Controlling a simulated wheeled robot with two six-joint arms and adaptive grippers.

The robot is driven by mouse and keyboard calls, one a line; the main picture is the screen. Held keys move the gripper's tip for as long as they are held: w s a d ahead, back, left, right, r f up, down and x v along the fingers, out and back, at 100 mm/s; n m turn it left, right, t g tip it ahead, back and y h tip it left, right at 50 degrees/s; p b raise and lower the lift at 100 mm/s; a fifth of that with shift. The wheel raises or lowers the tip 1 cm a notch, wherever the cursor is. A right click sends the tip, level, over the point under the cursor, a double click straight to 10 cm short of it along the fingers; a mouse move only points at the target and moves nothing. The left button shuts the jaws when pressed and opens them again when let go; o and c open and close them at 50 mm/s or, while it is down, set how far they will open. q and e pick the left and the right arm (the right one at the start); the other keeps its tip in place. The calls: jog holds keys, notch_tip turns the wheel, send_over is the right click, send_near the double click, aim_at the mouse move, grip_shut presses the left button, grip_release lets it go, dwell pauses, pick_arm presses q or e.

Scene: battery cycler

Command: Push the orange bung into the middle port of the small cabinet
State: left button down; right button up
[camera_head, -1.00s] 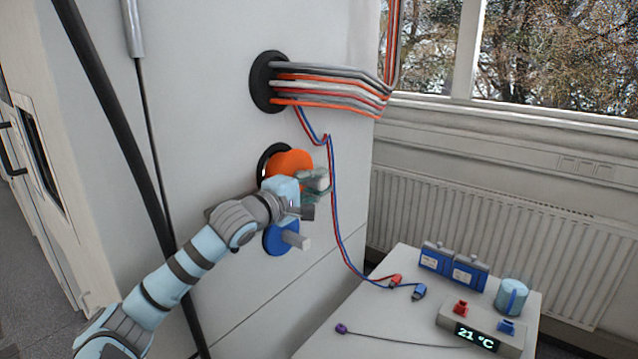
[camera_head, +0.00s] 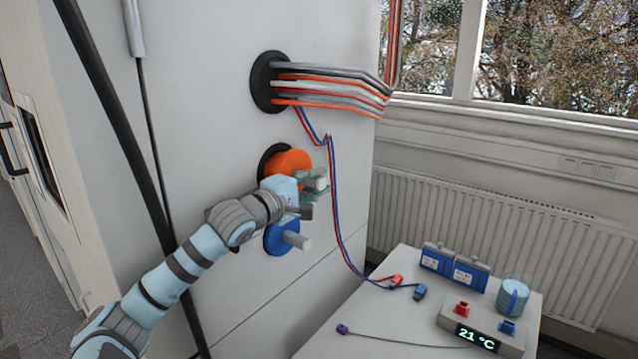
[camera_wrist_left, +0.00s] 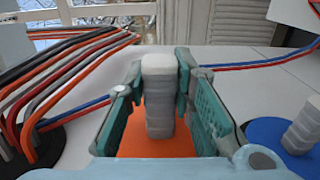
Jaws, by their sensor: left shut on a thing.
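The orange bung (camera_head: 287,165) is at the middle port (camera_head: 268,156) of the cabinet (camera_head: 215,130), whose black ring shows past the bung's upper left edge. My left gripper (camera_head: 313,184) is shut on the bung's pale grey handle. In the left wrist view the handle (camera_wrist_left: 159,95) stands between the two teal finger pads, with the orange disc (camera_wrist_left: 145,137) below it. How deep the bung sits in the port is hidden by the disc and gripper. My right gripper is in no view.
A blue bung (camera_head: 281,238) with a grey handle fills the lower port, just under my gripper. Several cables (camera_head: 330,82) leave the upper port (camera_head: 268,82). Thin red and blue leads (camera_head: 334,200) hang close right of my gripper, down to a white table (camera_head: 385,325).

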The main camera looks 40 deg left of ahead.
pick_arm(q)
jog(key=shift+a, duration=1.55)
dwell(0.6)
jog(key=shift+a+p, duration=0.4)
jog(key=shift+a, duration=0.2)
jog(key=c, duration=1.3)
grip_release()
jog(key=shift+s, duration=0.1)
jog(key=o, duration=1.3)
